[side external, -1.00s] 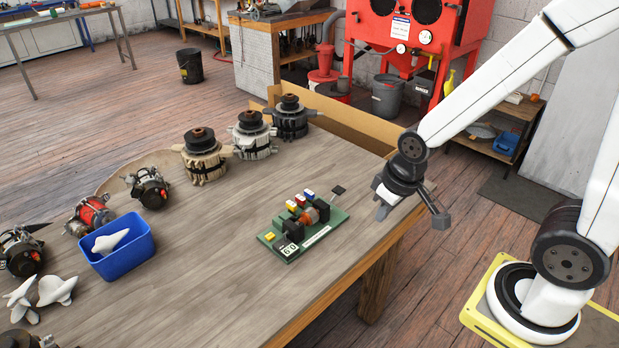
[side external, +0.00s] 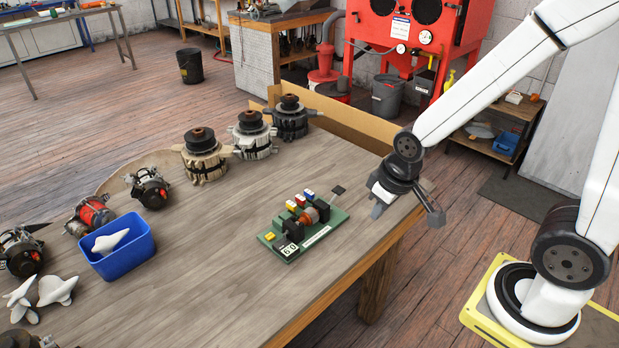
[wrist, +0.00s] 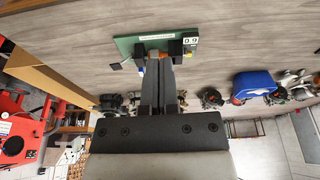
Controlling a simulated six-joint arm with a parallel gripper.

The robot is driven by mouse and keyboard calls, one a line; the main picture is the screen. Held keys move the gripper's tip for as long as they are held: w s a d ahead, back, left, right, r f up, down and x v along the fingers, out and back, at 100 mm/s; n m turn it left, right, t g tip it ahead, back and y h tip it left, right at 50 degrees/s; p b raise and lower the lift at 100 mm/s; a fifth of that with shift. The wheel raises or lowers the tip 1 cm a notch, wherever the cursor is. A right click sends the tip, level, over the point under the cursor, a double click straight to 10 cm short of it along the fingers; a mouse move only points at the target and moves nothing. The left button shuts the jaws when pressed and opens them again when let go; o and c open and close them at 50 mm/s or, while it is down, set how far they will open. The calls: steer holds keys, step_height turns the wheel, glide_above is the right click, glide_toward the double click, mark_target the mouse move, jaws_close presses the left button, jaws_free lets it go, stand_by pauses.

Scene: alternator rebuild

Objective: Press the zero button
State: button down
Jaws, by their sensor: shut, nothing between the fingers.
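A green test board (side external: 299,240) lies on the wooden table, carrying a copper-coloured part (side external: 309,215) between black blocks, a small numeric display (side external: 290,249) and several coloured blocks or buttons. A yellow button (side external: 270,236) sits beside the display; red, yellow and blue ones stand along the back edge. I cannot read which is marked zero. My gripper (side external: 377,210) is shut and empty, to the right of the board and apart from it. In the wrist view the shut fingers (wrist: 161,62) point toward the board (wrist: 122,46) and hide part of it.
Several alternators (side external: 203,155) stand along the back and left of the table (side external: 200,270). A blue bin (side external: 120,262) holding a pale part is at the left. A low cardboard wall (side external: 345,118) edges the back right. The tabletop around the board is clear.

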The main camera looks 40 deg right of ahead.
steer(key=w+a+f+n+t, duration=0.1)
steer(key=w+f+n+t, duration=0.15)
steer(key=w, duration=0.55)
steer(key=w+a+f+n+t, duration=0.1)
steer(key=w+n, duration=0.2)
steer(key=w, duration=0.4)
steer(key=n+t+y, duration=0.2)
steer(key=n+t, duration=0.1)
steer(key=n, duration=0.3)
glide_above(273, 237)
step_height(273, 237, down, 6)
steer(key=shift+m, duration=0.25)
steer(key=shift+f, duration=0.25)
steer(key=shift+f, duration=4.2)
steer(key=shift+f, duration=0.4)
